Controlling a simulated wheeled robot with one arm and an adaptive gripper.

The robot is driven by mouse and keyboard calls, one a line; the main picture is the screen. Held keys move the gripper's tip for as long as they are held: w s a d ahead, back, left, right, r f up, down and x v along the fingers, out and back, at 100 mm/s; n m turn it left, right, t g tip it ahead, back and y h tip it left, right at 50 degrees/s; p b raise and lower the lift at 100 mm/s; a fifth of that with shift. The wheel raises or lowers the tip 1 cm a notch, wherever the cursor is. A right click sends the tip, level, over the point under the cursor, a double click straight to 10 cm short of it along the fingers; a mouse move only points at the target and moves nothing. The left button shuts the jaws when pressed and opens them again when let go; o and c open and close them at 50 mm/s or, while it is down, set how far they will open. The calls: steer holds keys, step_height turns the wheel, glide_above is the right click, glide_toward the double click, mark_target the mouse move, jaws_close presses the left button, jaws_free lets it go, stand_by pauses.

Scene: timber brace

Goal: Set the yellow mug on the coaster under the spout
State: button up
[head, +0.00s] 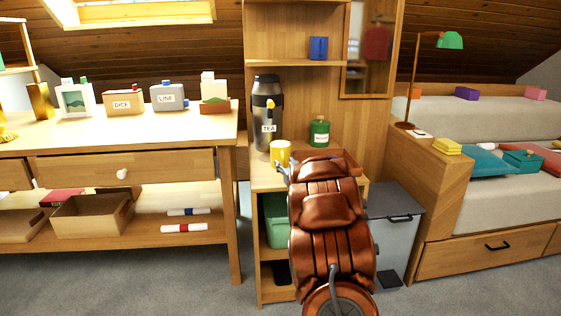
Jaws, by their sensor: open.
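The yellow mug (280,152) is upright at the front left of the small cabinet top, in front of and slightly right of the TEA dispenser (265,118). The dispenser has a yellow spout (270,103), which is above and a little left of the mug in the picture. No coaster is clearly visible; I cannot tell whether one is under the mug. My copper arm reaches over the cabinet from below. My gripper (284,168) is open at the mug's lower right, mostly hidden behind the arm. I cannot tell whether it touches the mug.
A green canister (319,133) stands right of the mug, behind a reddish-brown tray (346,161) partly covered by my arm. A grey bin (393,228) stands right of the cabinet. A long wooden table (190,130) with labelled boxes is at left. The carpet in front is clear.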

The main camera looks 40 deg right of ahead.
steer(key=shift+b+x, duration=0.4)
steer(key=shift+x, duration=1)
steer(key=shift+r, duration=0.1)
steer(key=shift+c, duration=0.2)
jaws_close()
